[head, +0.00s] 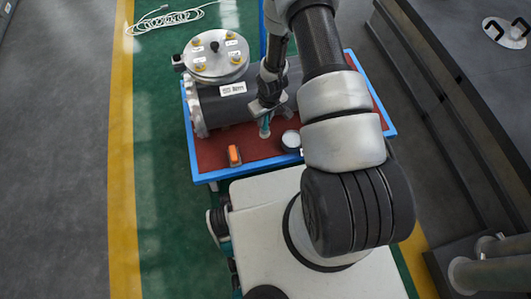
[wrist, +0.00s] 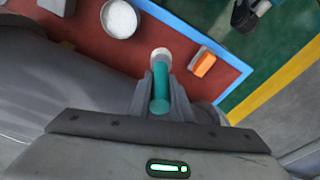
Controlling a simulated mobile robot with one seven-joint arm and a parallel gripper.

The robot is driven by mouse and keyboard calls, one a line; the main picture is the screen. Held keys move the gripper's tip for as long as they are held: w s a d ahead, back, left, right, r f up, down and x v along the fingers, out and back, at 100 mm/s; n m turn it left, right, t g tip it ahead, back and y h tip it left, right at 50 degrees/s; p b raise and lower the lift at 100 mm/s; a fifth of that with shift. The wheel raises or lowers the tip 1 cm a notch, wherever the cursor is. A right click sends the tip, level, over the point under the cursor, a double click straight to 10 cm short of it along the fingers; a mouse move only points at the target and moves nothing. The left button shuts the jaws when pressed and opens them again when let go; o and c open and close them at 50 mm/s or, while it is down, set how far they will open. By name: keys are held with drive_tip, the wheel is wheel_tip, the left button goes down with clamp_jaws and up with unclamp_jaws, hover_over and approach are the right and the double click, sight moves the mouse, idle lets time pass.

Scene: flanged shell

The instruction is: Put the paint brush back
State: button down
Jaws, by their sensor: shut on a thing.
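The paint brush has a teal handle, seen in the wrist view (wrist: 160,92) and partly in the head view (head: 265,129). My gripper (head: 264,114) is shut on it, with one grey finger on each side of the handle in the wrist view. The brush points down over the red-brown top of the blue-edged table (head: 263,148). A pale round shape (wrist: 160,54) shows at the brush's far end; I cannot tell if it is the brush tip or a separate thing. I cannot tell whether the brush touches the table.
A grey flanged shell (head: 213,107) with a round lid (head: 216,58) fills the table's back left. A white-topped round can (head: 291,139) stands right of the brush in the head view.

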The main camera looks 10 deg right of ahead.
sight(266, 132)
drive_tip(key=shift+n, duration=0.3)
drive_tip(key=f, duration=0.3)
drive_tip(key=s+f+b, duration=0.1)
drive_tip(key=f, duration=0.2)
drive_tip(key=f+b, duration=0.1)
drive_tip(key=f, duration=0.2)
drive_tip(key=shift+s, duration=0.25)
drive_tip(key=shift+f+b, duration=0.7)
drive_tip(key=shift+f, duration=1.35)
drive_tip(key=shift+f, duration=0.15)
drive_tip(key=c, duration=1.6)
unclamp_jaws()
